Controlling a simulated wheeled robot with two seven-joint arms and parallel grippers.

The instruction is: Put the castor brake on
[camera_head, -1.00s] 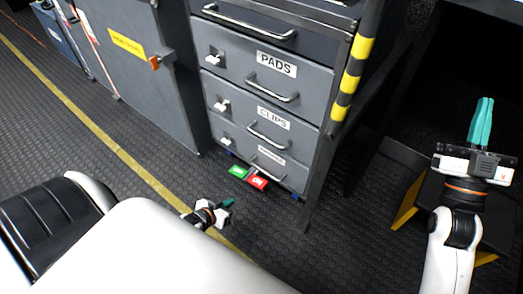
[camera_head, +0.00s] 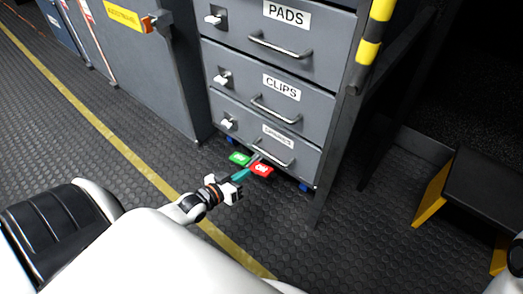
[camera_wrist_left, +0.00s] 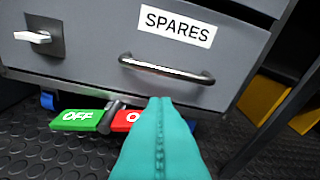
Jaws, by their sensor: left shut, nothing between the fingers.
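The castor brake under the drawer cabinet (camera_head: 270,55) has a green OFF pedal (camera_head: 239,158) and a red ON pedal (camera_head: 264,170) low above the floor. In the left wrist view the green OFF pedal (camera_wrist_left: 77,120) and the red ON pedal (camera_wrist_left: 121,122) sit either side of a dark lever piece (camera_wrist_left: 109,116). My left gripper (camera_head: 242,174) is shut and empty, its teal fingertips close by the red pedal. In the wrist view the fingers (camera_wrist_left: 160,103) hide part of the red pedal; I cannot tell whether they touch it.
The SPARES drawer handle (camera_wrist_left: 165,69) juts out above the pedals. Blue castor parts (camera_head: 304,188) show under the cabinet. A dark cabinet post (camera_head: 335,150) stands right of the pedals, and a black step with yellow legs (camera_head: 429,208) stands further right. Open floor lies in front.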

